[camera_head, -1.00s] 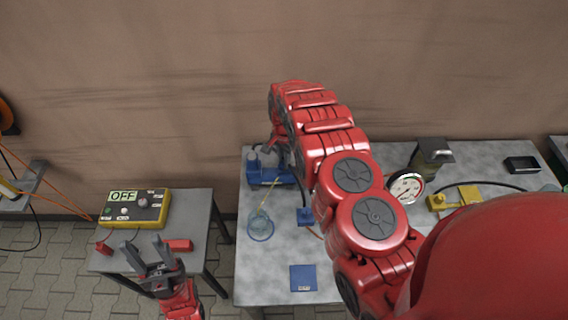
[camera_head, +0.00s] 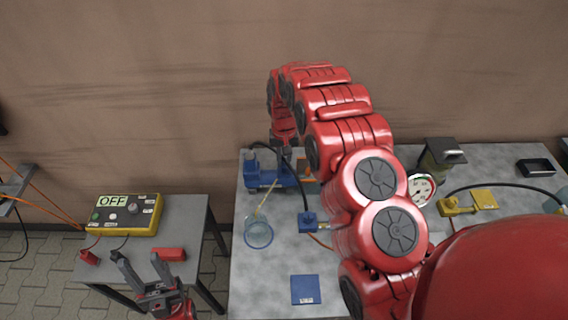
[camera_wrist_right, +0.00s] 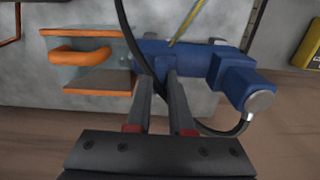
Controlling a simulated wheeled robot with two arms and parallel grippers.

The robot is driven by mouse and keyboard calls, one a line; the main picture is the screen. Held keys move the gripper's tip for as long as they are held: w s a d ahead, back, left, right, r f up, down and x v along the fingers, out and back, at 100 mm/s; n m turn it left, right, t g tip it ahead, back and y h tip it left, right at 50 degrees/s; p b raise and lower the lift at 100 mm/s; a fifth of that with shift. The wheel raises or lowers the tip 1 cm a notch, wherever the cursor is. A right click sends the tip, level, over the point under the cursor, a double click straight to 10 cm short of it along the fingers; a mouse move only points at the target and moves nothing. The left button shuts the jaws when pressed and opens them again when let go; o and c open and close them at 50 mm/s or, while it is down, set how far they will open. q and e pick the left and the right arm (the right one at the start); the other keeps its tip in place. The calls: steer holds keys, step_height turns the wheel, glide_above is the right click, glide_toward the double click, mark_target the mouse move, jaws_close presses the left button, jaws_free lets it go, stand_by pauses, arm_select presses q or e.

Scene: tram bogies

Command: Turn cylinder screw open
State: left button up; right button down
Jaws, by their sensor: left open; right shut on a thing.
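The blue cylinder unit (camera_head: 272,173) sits at the back left of the long grey table. In the right wrist view, its blue body (camera_wrist_right: 225,68) has a silver round end at the right and an orange bracket (camera_wrist_right: 88,60) at the left. My right gripper (camera_wrist_right: 160,78) is at the body's near side, its two fingers closed around a small part there. That part, apparently the cylinder screw, is mostly hidden between the fingertips. In the head view my right gripper (camera_head: 283,146) reaches the unit from behind.
A black hose crosses close by my right fingers. A control box (camera_head: 125,214) reading OFF and a red block (camera_head: 169,254) are on the side table. A clear round container (camera_head: 258,234), a blue plate (camera_head: 305,289) and a pressure gauge (camera_head: 420,189) are on the long table.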

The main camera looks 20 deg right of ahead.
mark_target(284, 162)
steer(key=shift+n, duration=0.3)
steer(key=c, duration=0.8)
jaws_free()
steer(key=shift+r, duration=0.1)
step_height(284, 162, up, 17)
steer(key=p, duration=1.7)
